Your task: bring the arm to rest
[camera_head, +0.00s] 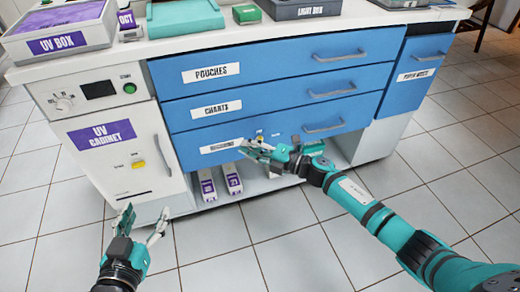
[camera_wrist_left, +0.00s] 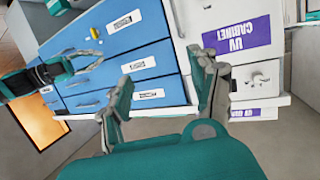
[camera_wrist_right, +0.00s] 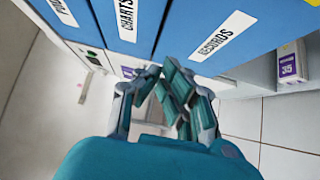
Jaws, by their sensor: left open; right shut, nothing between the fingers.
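My right arm (camera_head: 385,222) reaches in from the right across the front of the blue drawers. Its right gripper (camera_head: 250,148) is shut and empty, in front of the lowest drawer (camera_head: 270,136); in the right wrist view its fingers (camera_wrist_right: 160,85) meet below the "RECORDS" label (camera_wrist_right: 212,37). My left gripper (camera_head: 140,220) is open and empty, low in front of the white UV cabinet (camera_head: 125,150). In the left wrist view its fingers (camera_wrist_left: 165,90) stand apart, with the drawers and cabinet beyond.
Drawers labelled pouches (camera_head: 211,72) and charts (camera_head: 216,109) are closed. Boxes with number tags (camera_head: 232,180) stand in the open bay below. The tiled floor in front is clear.

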